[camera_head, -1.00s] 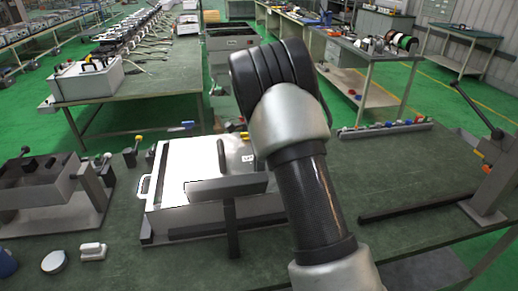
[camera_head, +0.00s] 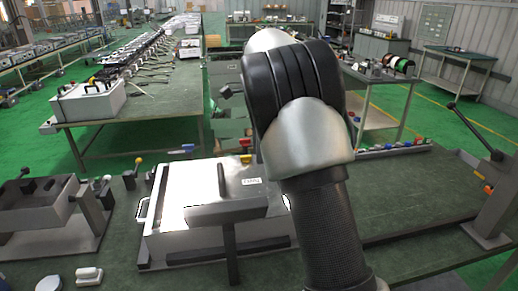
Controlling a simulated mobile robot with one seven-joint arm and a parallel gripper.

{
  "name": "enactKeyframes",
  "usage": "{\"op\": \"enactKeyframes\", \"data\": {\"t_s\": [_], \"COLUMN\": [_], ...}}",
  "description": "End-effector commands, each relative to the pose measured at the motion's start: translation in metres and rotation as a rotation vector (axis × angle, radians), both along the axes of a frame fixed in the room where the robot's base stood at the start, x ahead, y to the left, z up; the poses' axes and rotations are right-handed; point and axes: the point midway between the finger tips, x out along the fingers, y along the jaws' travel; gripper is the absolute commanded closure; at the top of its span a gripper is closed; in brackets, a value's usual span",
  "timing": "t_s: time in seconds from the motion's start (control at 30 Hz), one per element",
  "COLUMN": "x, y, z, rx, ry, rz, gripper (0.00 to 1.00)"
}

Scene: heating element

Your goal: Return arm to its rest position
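My arm (camera_head: 320,180) rises from the bottom right of the view and bends at a large black ribbed joint (camera_head: 290,85). The hand end of the arm is hidden behind or beyond this joint, so I cannot see my gripper's fingers. Behind and left of my arm, a white box-like unit (camera_head: 190,185) with a black upright handle sits on the green worktable (camera_head: 390,205). A grey bar on a dark post (camera_head: 228,214) stands in front of it.
A grey fixture (camera_head: 40,215) stands at the left of the table. Small white parts (camera_head: 89,275) lie at the front left. A lever stand (camera_head: 492,200) rises at the right. The table's right part is mostly clear. Another bench (camera_head: 140,105) stands behind.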

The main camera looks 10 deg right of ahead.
Motion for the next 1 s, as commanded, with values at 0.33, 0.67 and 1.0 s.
{"op": "enactKeyframes", "data": {"t_s": [0.33,0.67,1.0], "x": [-0.012,-0.13,-0.274], "y": [-0.003,-0.01,0.0], "z": [0.015,0.085,0.079], "rx": [0.016,0.028,-0.203], "ry": [-0.022,-0.214,-0.379], "rz": [0.053,0.581,1.24], "gripper": [0.7,0.7,0.7]}}
